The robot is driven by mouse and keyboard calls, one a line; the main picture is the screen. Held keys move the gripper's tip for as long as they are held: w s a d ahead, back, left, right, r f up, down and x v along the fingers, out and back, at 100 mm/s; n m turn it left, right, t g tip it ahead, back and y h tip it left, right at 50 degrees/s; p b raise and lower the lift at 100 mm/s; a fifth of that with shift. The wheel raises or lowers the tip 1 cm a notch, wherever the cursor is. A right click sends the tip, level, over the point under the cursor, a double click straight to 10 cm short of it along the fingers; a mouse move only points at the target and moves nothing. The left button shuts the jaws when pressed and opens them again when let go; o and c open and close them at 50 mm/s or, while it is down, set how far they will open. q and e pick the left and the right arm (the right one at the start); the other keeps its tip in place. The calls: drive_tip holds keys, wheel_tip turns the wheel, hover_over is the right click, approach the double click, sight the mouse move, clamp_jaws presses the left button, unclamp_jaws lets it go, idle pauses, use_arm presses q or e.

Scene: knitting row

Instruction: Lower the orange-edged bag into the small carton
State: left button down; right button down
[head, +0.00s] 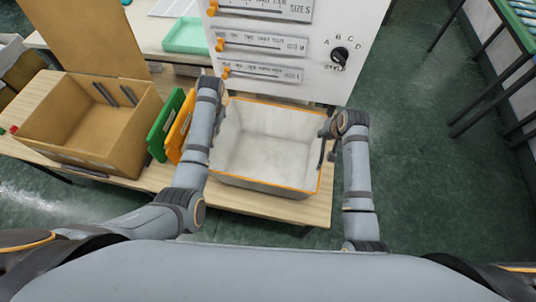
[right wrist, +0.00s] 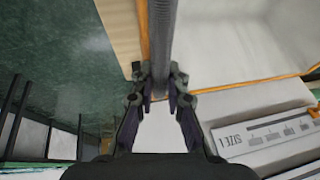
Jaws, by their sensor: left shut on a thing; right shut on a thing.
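The orange-edged bag (head: 268,141) is an open, pale, box-shaped bag with an orange rim, over the right part of the wooden table. I cannot tell whether it touches the tabletop. My left gripper (head: 218,106) is at its left rim, mostly hidden by my wrist, and is shut on the bag. My right gripper (head: 328,134) is at its right rim. In the right wrist view the right gripper (right wrist: 160,82) is shut on a grey strap-like handle (right wrist: 161,40) of the bag. The brown carton (head: 66,145) stands open at the left, apart from the bag, with dark slots inside.
A green panel (head: 160,130) and an orange panel (head: 180,128) stand upright between carton and bag. A white machine panel with sliders and a knob (head: 300,40) rises behind the bag. A mint tray (head: 186,36) lies behind.

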use_arm(q)
drive_tip(key=shift+r, duration=0.1)
use_arm(e)
drive_tip(key=shift+r, duration=0.1)
